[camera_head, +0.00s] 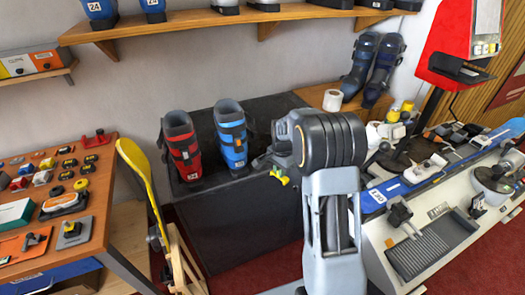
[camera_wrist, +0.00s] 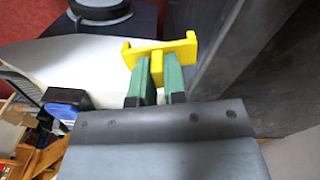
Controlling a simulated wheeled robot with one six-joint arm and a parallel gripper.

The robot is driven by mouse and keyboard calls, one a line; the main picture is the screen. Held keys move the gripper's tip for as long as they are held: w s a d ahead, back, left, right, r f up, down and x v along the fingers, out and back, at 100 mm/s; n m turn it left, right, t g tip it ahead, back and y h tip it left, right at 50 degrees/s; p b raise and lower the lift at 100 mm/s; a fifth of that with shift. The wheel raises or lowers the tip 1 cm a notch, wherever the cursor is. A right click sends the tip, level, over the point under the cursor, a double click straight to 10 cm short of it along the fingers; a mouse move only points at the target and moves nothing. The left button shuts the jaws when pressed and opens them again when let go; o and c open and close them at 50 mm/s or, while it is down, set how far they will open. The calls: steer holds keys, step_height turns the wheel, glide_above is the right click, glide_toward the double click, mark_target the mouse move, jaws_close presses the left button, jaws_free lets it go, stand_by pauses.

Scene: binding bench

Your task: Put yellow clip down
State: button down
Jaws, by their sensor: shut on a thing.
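The yellow clip (camera_wrist: 187,45) is H-shaped and sits between the green fingertips of my gripper (camera_wrist: 159,75) in the wrist view. The fingers are shut on its middle bar, and its wide outer end sticks out beyond them. In the head view the yellow clip (camera_head: 281,180) shows small and partly hidden below my gripper (camera_head: 276,170). It is held in the air in front of the dark grey bench, right of the blue boot.
A red boot (camera_head: 183,150) and a blue boot (camera_head: 231,137) stand upright on the dark bench (camera_head: 250,225). A wooden table (camera_head: 97,215) crowded with small parts is at left. A white workbench (camera_head: 378,238) with tools and a blue ski is at right.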

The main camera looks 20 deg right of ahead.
steer(key=w+d+r+m+b, duration=0.25)
steer(key=d+r+m, duration=0.65)
steer(key=d+m, duration=0.6)
steer(key=w+a+f+p, duration=0.1)
steer(key=w+a+f, duration=0.1)
steer(key=w, duration=0.1)
steer(key=w+a+f+m+p, duration=0.1)
steer(key=w+a+f, duration=0.2)
steer(key=w, duration=0.1)
steer(key=w+a+f+m+p, duration=0.1)
steer(key=w+a+f+p, duration=0.1)
steer(key=w+f, duration=0.1)
steer(key=shift+w+a, duration=0.35)
steer(key=shift+w, duration=0.25)
steer(key=shift+w+a+f+p, duration=0.3)
steer(key=shift+w+f, duration=0.1)
steer(key=shift+f, duration=1.85)
steer(key=shift+f, duration=0.1)
steer(key=shift+f, duration=0.15)
steer(key=c, duration=1.2)
jaws_free()
